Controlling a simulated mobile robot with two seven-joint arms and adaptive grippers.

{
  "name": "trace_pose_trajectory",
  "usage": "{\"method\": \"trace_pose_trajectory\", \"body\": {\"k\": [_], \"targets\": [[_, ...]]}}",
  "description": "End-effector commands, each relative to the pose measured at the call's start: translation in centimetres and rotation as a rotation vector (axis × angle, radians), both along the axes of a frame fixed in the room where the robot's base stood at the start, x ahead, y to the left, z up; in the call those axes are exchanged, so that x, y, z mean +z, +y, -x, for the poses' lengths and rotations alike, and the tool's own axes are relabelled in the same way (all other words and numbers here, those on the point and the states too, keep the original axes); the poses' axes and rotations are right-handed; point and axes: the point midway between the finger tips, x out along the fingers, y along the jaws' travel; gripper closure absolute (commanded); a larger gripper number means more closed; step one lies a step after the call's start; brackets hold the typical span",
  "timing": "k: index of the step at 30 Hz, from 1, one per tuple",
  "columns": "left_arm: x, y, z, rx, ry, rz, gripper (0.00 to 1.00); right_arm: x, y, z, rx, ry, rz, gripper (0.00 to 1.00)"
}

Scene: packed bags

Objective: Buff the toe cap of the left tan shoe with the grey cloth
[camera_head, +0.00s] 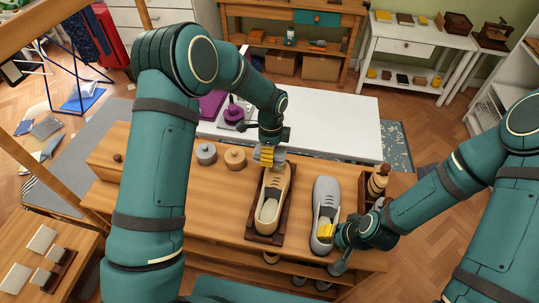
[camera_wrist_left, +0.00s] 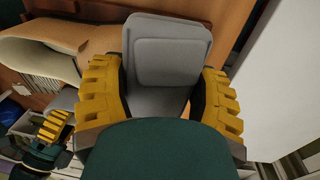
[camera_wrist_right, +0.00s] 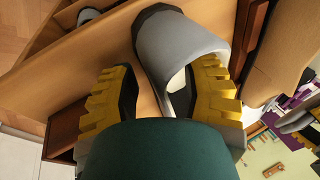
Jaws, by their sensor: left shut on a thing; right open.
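The tan shoe (camera_head: 268,212) lies on a dark wooden board (camera_head: 254,236), its toe pointing to the back. My left gripper (camera_head: 267,156) is shut on the grey cloth (camera_head: 279,160), a folded pad, at the toe end of the tan shoe. The cloth (camera_wrist_left: 170,55) fills the space between the fingers in the left wrist view; whether it touches the toe cap I cannot tell. A grey shoe (camera_head: 325,192) stands to the right of the tan one.
Two round lidded tins, one grey (camera_head: 206,154) and one tan (camera_head: 235,158), stand left of the shoes on the wooden bench (camera_head: 215,205). A dark wooden box (camera_head: 375,190) with wooden items is at the right. A white table (camera_head: 340,125) stands behind.

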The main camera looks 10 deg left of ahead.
Motion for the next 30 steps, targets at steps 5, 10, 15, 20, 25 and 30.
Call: {"method": "trace_pose_trajectory", "body": {"k": [5,10,15,20,25,30], "targets": [[1.7,0.0,-0.2,0.001,0.0,0.0,0.76,1.1,0.0,0.0,0.0,-0.001,0.0,0.53],[1.8,0.0,-0.2,0.001,0.001,0.0,0.76,1.1,0.0,0.0,0.0,-0.001,0.0,0.53],[1.8,0.0,-0.2,0.001,0.0,0.0,0.76,1.1,0.0,0.0,0.0,-0.001,0.0,0.53],[2.6,0.0,-0.3,0.001,-0.001,0.001,0.76,1.5,0.0,0.0,0.0,-0.001,0.0,0.53],[4.1,0.0,-0.4,0.002,-0.001,0.001,0.76,2.5,0.0,0.0,0.0,-0.001,0.0,0.53],[4.9,0.0,-0.5,0.001,0.001,0.001,0.76,2.9,0.0,0.0,0.0,-0.001,0.0,0.53]]}}
